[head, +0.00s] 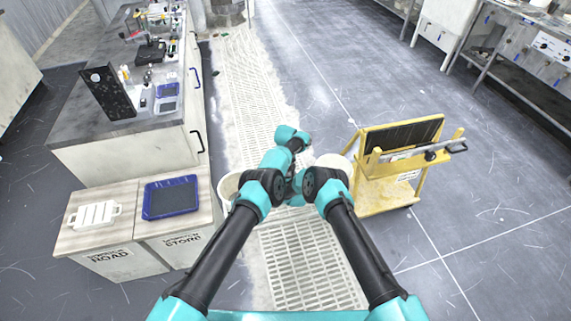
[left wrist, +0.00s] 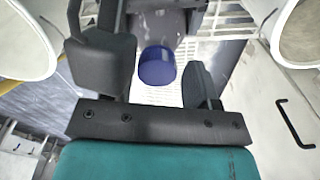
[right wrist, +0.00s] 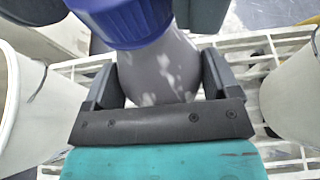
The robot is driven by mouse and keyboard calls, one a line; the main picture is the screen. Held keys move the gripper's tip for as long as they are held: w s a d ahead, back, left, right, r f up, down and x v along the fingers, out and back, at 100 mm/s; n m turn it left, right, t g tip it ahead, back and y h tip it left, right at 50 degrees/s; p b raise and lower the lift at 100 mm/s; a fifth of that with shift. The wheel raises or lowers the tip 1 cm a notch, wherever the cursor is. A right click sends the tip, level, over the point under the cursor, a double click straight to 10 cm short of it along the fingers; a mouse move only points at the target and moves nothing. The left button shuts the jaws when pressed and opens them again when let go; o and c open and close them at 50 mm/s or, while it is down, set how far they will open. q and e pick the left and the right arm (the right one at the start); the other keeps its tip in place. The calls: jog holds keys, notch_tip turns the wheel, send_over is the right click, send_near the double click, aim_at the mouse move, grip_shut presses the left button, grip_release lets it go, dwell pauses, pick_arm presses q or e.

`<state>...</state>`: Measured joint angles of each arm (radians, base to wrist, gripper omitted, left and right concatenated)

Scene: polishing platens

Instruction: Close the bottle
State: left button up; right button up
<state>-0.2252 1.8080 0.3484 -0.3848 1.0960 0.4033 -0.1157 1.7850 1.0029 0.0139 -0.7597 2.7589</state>
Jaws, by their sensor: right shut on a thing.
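The bottle (right wrist: 165,70) is grey and sits between the fingers of my right gripper (right wrist: 160,80), which is shut on it. A dark blue cap (right wrist: 122,18) is at the bottle's mouth end. Whether it is fully seated cannot be told. In the left wrist view the blue cap (left wrist: 157,67) lies between and just beyond the fingers of my left gripper (left wrist: 160,76), with a gap at its right side. The left gripper is open around the cap. The bottle (left wrist: 163,22) shows behind it. In the head view my arms hide bottle and cap.
A white bucket (head: 229,186) stands at the left of my arms, another (head: 335,161) at the right. A yellow cart (head: 385,192) is to the right. Wooden cabinets with a blue tray (head: 171,197) and a white rack (head: 95,214) stand left. White grating (head: 300,262) covers the floor.

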pick_arm(q)
jog(key=shift+o, duration=0.8)
jog(key=shift+r, duration=0.2)
jog(key=shift+r, duration=2.05)
jog(key=shift+c, duration=0.3)
jog(key=shift+r+n, duration=1.6)
jog(key=shift+r, duration=0.15)
jog(key=shift+f, duration=0.1)
jog(key=shift+f, duration=3.85)
